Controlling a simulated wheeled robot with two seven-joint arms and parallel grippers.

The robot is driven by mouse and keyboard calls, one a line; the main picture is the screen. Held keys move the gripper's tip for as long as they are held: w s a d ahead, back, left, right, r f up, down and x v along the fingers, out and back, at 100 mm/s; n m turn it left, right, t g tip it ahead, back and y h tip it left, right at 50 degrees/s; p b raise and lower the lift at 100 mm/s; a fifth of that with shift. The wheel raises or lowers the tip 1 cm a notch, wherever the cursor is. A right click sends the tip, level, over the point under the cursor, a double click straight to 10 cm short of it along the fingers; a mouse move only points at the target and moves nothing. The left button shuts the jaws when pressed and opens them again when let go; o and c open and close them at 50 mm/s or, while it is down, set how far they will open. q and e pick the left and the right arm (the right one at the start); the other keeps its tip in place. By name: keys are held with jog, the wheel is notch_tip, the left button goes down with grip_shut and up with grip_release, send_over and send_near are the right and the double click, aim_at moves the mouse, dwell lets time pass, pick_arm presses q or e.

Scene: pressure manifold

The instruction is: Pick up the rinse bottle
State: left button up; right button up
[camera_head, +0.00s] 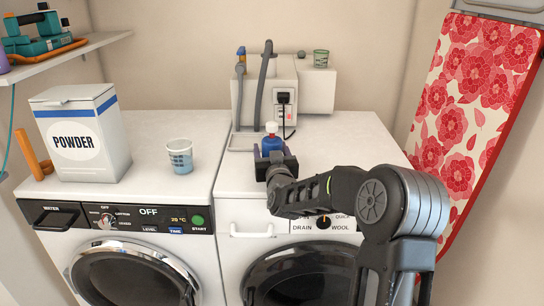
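The rinse bottle (272,143), blue with a white cap, is upright over the top of the right washing machine, near its front edge. My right gripper (274,158) reaches it from the front, with one dark finger on each side of the bottle. The gripper hides the bottle's lower part, so I cannot tell whether the fingers press on it or whether its base touches the machine top. My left gripper is not in view.
A white powder box (80,132) and a measuring cup (180,156) stand on the left washing machine (140,195). A white unit with hoses (290,75) and a socket stands behind the bottle. A red floral ironing board (470,110) leans at the right.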

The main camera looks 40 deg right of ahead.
jog(key=c, duration=1.2)
jog(key=shift+r, duration=0.25)
jog(key=shift+r+p, duration=0.65)
jog(key=shift+r, duration=4.15)
